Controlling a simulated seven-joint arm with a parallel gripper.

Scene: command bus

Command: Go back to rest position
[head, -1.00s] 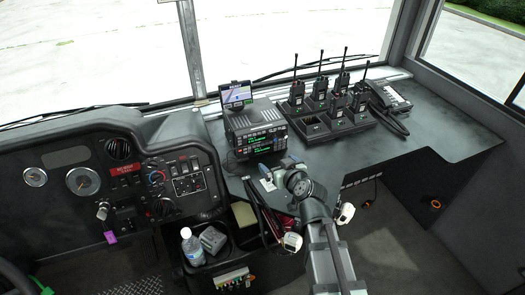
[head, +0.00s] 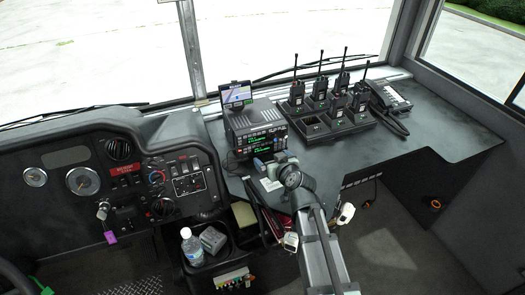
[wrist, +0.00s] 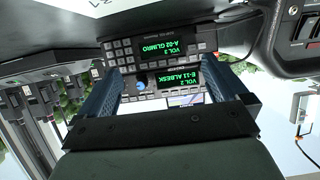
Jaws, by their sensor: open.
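My arm reaches up from the bottom of the head view. My gripper (head: 263,168) is over the near part of the dashboard table, just in front of the stacked radio units (head: 257,138). In the wrist view my gripper (wrist: 160,92) is open, with its two blue-grey fingers apart and nothing held between them. The radio units (wrist: 186,47) show upside down beyond the fingers, their green displays lit. In the head view the gap between the fingers is too small to make out.
A charger tray (head: 316,137) holds several handheld radios, with a desk phone (head: 391,96) to its right. The table (head: 440,130) is bare at the right. A water bottle (head: 191,247) and a grey box (head: 213,239) stand low at left.

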